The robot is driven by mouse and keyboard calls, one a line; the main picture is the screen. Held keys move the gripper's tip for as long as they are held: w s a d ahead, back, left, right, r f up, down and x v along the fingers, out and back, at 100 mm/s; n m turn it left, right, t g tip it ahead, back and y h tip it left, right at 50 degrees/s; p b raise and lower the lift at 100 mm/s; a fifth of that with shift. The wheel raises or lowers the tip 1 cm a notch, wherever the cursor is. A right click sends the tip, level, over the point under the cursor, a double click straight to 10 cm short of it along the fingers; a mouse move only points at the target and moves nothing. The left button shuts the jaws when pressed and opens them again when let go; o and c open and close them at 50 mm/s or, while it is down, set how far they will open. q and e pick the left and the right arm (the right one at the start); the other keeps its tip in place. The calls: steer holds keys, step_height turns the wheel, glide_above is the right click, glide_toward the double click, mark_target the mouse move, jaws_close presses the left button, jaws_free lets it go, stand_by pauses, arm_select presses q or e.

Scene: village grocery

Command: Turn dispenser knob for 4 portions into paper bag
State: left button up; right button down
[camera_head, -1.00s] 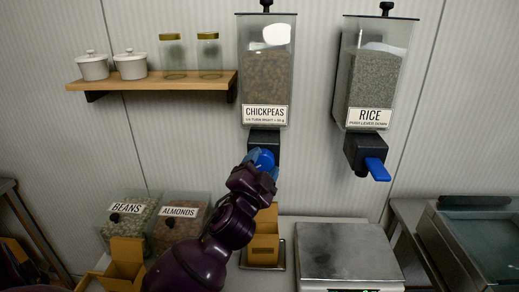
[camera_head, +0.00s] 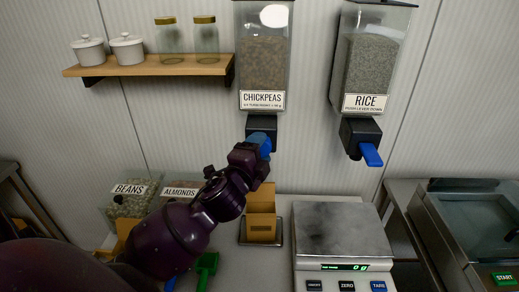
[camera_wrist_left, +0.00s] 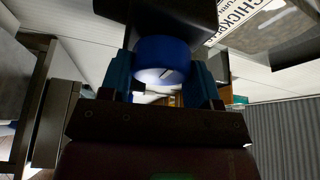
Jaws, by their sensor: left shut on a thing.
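The chickpeas dispenser (camera_head: 264,60) hangs on the wall, with a black outlet block (camera_head: 262,127) under it. My left gripper (camera_head: 258,146) is at this outlet, shut on the blue knob. In the left wrist view the blue knob (camera_wrist_left: 163,61) sits between the two fingers of the left gripper (camera_wrist_left: 165,75), a finger on each side. In the head view the gripper mostly covers the knob. An open brown paper bag (camera_head: 262,228) stands upright on a small tray below the outlet. Its inside cannot be made out. My right gripper is not in view.
The rice dispenser (camera_head: 370,65) with a blue lever (camera_head: 371,155) hangs to the right. A scale (camera_head: 342,235) reading 0 g stands right of the bag. Bins of beans (camera_head: 128,198) and almonds (camera_head: 183,188) stand left. A wooden shelf (camera_head: 150,67) holds jars and pots.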

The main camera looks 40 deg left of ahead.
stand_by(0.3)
arm_select(q)
steer(key=o, duration=0.9)
steer(key=shift+s, duration=0.1)
steer(key=s, duration=0.3)
steer(key=s+d+b, duration=0.1)
steer(key=s, duration=0.3)
steer(key=s+b, duration=0.1)
steer(key=s, duration=0.2)
steer(key=shift+s+d+f, duration=0.25)
steer(key=shift+d+f, duration=0.15)
